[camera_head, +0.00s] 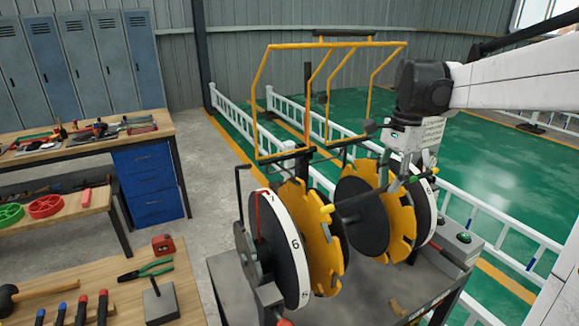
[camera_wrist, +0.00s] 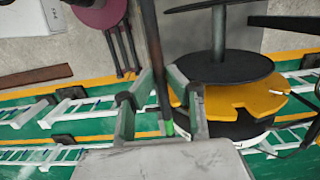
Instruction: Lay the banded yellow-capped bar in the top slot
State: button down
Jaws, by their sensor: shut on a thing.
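The bar (camera_head: 352,200) has a yellow cap (camera_head: 327,209) at its left end and a green band near my gripper. My gripper (camera_head: 393,183) is shut on the bar from above, towards its right part. In the wrist view the dark bar (camera_wrist: 151,45) runs between the two fingers (camera_wrist: 160,105), with the green band (camera_wrist: 168,128) near the palm. The bar lies across the upper part of two yellow slotted discs, left (camera_head: 322,255) and right (camera_head: 401,215). The cap overlaps the left disc's edge in the picture. I cannot tell whether the bar touches a slot.
A white-rimmed wheel numbered 6 and 7 (camera_head: 293,243) stands left of the discs. A yellow tube frame (camera_head: 335,44) rises behind. A workbench with a hammer and pliers (camera_head: 145,271) is at the lower left. A control box with a green button (camera_head: 463,238) is at right.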

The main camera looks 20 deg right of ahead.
jog(key=w+a+p, duration=0.3)
jog(key=w, duration=1.2)
notch_tip(320, 180, down, 7)
jog(key=p, duration=0.1)
jog(key=shift+d+p, duration=0.15)
jog(key=shift+p, duration=0.25)
jog(key=shift+f, duration=0.1)
jog(key=c, duration=2.1)
grip_release()
jog(key=o, duration=0.4)
